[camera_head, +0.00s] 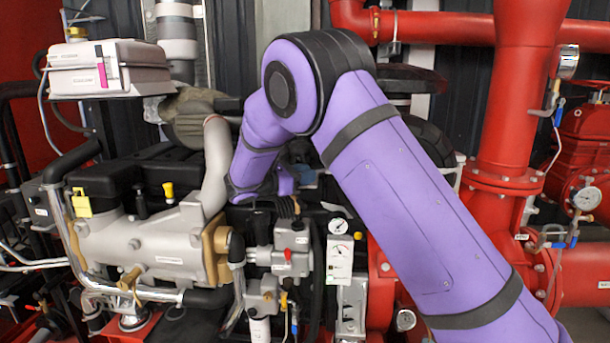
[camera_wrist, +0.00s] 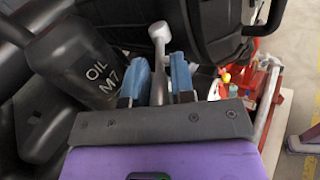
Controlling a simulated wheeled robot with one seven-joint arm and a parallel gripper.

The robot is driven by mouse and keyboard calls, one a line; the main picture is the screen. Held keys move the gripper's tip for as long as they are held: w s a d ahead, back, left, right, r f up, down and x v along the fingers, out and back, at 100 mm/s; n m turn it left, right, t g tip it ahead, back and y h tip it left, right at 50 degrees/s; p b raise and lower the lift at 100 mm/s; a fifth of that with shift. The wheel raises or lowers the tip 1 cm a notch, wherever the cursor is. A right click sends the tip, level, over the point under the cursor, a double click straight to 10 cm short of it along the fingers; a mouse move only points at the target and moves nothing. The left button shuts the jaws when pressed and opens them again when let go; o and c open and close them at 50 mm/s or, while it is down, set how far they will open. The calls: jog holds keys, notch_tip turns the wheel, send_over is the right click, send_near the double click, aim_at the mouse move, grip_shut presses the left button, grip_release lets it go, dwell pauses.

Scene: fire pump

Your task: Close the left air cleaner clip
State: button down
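In the wrist view, my gripper (camera_wrist: 161,82) points away from the camera with its two blue-padded fingers apart. A grey metal rod with a rounded head (camera_wrist: 159,38) shows in the gap between them, with space beside it; I cannot tell whether it is the clip or how deep it lies. A large black ribbed round housing (camera_wrist: 215,30), probably the air cleaner, is just beyond and right of the fingers. In the head view a black rounded part (camera_head: 432,142) shows behind my purple arm. The fingers are mostly hidden there, and no clip can be clearly made out.
A black oil container (camera_wrist: 85,65) marked "OIL M7" is close to the left finger. In the head view, the grey engine block (camera_head: 150,245) and a bent grey pipe (camera_head: 215,160) stand left of my arm. Red pipes (camera_head: 510,100) stand at the right.

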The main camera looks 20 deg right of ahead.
jog(key=shift+t, duration=0.3)
jog(key=s+d+n+t+y, duration=0.4)
jog(key=s+n+t+y, duration=0.1)
jog(key=n+t+y, duration=0.5)
jog(key=shift+s+d+n+t+y, duration=0.4)
jog(key=shift+n+t, duration=0.1)
jog(key=shift+t, duration=0.6)
jog(key=c, duration=1)
grip_release()
jog(key=shift+o, duration=0.2)
jog(key=shift+d, duration=0.1)
